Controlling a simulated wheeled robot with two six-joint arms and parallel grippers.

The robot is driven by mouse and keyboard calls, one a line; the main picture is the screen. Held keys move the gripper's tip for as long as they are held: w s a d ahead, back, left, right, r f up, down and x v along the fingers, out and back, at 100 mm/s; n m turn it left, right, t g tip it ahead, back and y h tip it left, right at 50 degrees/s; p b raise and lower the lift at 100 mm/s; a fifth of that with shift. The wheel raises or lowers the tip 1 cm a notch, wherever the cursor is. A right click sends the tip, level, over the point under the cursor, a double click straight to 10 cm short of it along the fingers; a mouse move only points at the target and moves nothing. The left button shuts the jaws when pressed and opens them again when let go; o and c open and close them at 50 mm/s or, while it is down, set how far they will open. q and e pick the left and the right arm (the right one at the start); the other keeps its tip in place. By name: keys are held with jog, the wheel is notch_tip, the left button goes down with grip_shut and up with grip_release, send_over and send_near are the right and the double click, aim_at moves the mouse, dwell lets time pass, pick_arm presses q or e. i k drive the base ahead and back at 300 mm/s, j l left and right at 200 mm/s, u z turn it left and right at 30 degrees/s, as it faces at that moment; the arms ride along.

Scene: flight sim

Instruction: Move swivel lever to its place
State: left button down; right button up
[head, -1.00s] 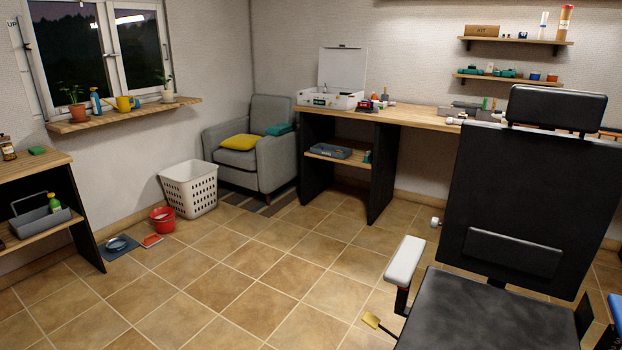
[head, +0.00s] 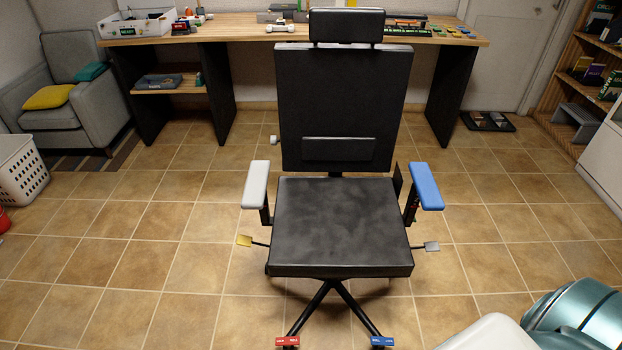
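A black office chair (head: 340,215) stands upright in the middle of the floor, seat towards me. A yellow paddle lever (head: 244,241) sticks out below the seat on the left, and a grey paddle lever (head: 432,246) on the right. I cannot tell which of them is the swivel lever. A white knob (head: 274,140) shows beside the backrest on the left. The armrests are white (head: 257,184) on the left and blue (head: 426,186) on the right. Neither of my grippers is in view; a teal and white part of mine shows at the bottom right.
A long wooden desk (head: 240,32) with several small items stands behind the chair. A grey armchair (head: 100,88) and a white basket (head: 22,168) are at the left. A bookshelf (head: 572,65) stands at the right. The tiled floor (head: 150,235) around the chair is mostly clear.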

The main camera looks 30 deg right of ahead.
aim_at(244, 240)
jog(key=l+z, duration=0.1)
jog(key=z, duration=0.35)
jog(key=l+z, duration=0.1)
jog(key=z, duration=0.35)
jog(key=i+j+u, duration=0.5)
jog(key=i+j, duration=0.15)
